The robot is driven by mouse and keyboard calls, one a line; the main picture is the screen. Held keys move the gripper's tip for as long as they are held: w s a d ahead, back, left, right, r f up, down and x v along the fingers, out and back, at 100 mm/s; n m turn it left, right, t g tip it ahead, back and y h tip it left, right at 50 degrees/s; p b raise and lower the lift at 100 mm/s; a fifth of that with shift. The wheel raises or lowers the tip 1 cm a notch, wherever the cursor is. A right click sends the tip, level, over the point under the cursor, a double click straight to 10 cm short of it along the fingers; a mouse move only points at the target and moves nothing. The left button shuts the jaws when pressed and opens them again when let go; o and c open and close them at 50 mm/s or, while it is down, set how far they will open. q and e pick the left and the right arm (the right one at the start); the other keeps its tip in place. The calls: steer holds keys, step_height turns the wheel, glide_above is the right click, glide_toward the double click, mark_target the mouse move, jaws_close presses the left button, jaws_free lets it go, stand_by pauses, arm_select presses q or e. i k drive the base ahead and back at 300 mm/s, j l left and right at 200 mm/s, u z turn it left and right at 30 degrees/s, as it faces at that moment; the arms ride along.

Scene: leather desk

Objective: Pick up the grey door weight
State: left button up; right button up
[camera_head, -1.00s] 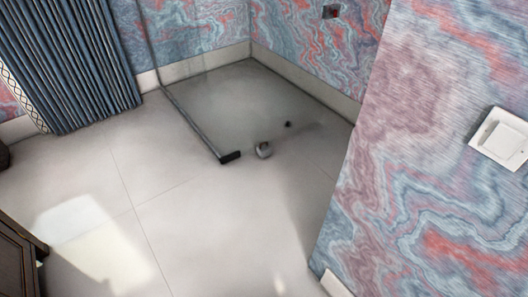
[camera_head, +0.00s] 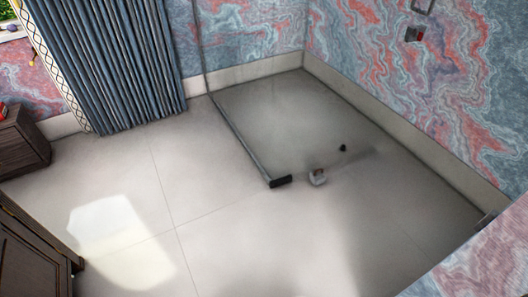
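A small grey rounded object (camera_head: 318,177), which looks like the grey door weight, sits on the floor at the middle of the head view. It is just right of the dark end piece of the glass panel's bottom rail, at the open edge of the shower corner. It is small in the picture, so its details are hard to tell. Neither of my grippers shows in this view.
A glass panel on a dark rail (camera_head: 240,142) borders the shower corner. A small dark round thing (camera_head: 343,148) lies beyond the weight. Dark wooden furniture (camera_head: 28,250) stands at left, blue curtains (camera_head: 105,60) behind. A wall corner (camera_head: 490,262) juts in at lower right. The tiled floor (camera_head: 245,245) is clear.

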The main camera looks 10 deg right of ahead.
mark_target(317, 177)
steer(key=i+j+u, duration=0.3)
steer(key=i, duration=0.55)
steer(key=i+j+u, duration=0.1)
steer(key=i+u, duration=0.15)
steer(key=i, duration=0.6)
